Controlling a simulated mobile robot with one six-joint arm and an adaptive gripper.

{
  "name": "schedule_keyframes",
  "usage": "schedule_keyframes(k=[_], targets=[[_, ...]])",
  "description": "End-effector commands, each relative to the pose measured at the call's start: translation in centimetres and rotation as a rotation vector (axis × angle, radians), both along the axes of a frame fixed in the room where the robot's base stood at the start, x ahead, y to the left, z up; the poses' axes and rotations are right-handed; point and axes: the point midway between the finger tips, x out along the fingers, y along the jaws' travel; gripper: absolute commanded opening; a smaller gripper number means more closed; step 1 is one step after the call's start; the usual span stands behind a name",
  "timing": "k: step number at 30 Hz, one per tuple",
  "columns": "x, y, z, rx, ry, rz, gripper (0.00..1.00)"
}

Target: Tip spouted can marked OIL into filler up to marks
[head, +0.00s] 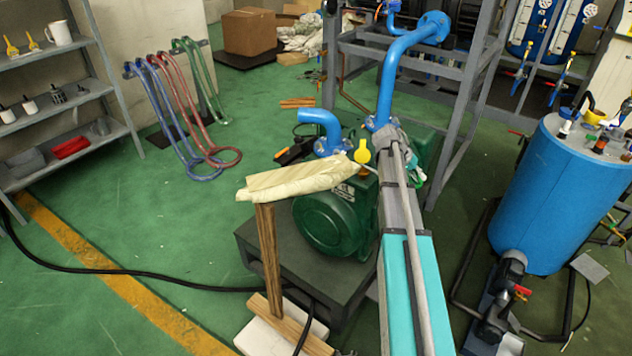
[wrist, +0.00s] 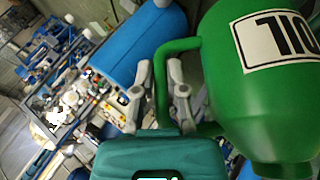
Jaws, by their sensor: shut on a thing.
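The green can with a white label reading OIL (wrist: 272,75) fills the right of the wrist view, its lettering upside down there. My gripper (wrist: 163,88) is shut on the can's handle, with a finger on each side of it. In the head view my arm hides most of the can; a small bright green patch (head: 417,173) shows beside my gripper. The dark green pump (head: 330,222) stands on a dark base below and left of my arm. A yellow funnel-shaped piece (head: 362,152) is at the pump's top, left of my gripper. I cannot make out the level marks.
A blue pipe (head: 388,85) rises behind my gripper, and a blue elbow (head: 322,122) stands on the pump. A cloth-topped wooden prop (head: 295,180) is in front of the pump. A blue tank (head: 565,195) stands right. Green floor is open at left.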

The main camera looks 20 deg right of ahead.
Motion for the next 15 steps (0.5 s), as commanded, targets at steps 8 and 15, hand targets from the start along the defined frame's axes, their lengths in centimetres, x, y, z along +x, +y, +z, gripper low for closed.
schedule_keyframes(k=[8, 15], targets=[[-0.8, -0.6, -2.3, 0.063, -0.081, -0.001, 0.00], [-1.4, -1.0, -4.0, 0.116, -0.149, -0.001, 0.00]])
